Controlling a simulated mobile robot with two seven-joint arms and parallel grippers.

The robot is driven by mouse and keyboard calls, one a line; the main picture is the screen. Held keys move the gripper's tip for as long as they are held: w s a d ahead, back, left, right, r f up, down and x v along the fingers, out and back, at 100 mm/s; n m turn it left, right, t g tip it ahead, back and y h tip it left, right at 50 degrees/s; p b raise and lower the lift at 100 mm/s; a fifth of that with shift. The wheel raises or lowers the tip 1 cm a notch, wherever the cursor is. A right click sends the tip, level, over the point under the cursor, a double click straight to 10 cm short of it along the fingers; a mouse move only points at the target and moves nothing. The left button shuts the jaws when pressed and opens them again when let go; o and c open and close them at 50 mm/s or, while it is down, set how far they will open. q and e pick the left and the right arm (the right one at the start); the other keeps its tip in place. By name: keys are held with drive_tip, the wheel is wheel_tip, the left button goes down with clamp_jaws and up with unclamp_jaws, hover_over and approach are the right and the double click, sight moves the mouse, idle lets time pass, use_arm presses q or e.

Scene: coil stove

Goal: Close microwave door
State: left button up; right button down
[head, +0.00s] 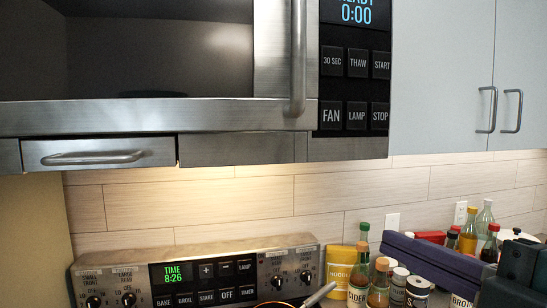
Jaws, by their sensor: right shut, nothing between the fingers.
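The microwave (354,90) is mounted above the stove, its upper part cut off by the frame. Its door (150,117) has a dark window and a vertical metal handle (298,60) at the right side. The door looks flush with the control panel; I cannot tell whether a small gap remains. My right gripper (508,270) is at the lower right, low and well apart from the door. It is shut and empty, and its dark parts are cut off by the frame. My left gripper is out of view.
A stove control panel (210,272) stands below the microwave. Several bottles and jars (357,285) and a yellow bag (340,263) stand right of it. White cabinets (440,60) with two handles hang to the right of the microwave. The tiled wall between is clear.

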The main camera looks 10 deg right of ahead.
wheel_tip(320, 180, up, 7)
drive_tip(key=a+n+t+y, duration=0.1)
drive_tip(key=a+n+y, duration=0.1)
drive_tip(key=n+y, duration=0.55)
drive_tip(key=w+a+r+n+p, duration=0.1)
drive_tip(key=w+a+r+p, duration=0.1)
drive_tip(key=w+p, duration=0.2)
drive_tip(key=w+a+r+n+p, duration=0.1)
drive_tip(key=w+a+r+p, duration=0.1)
drive_tip(key=w, duration=0.4)
drive_tip(key=r+p, duration=0.1)
drive_tip(key=p, duration=0.1)
drive_tip(key=shift+w+r+p, duration=0.25)
drive_tip(key=shift+r+p, duration=0.05)
drive_tip(key=shift+r, duration=0.05)
drive_tip(key=shift+a, duration=0.1)
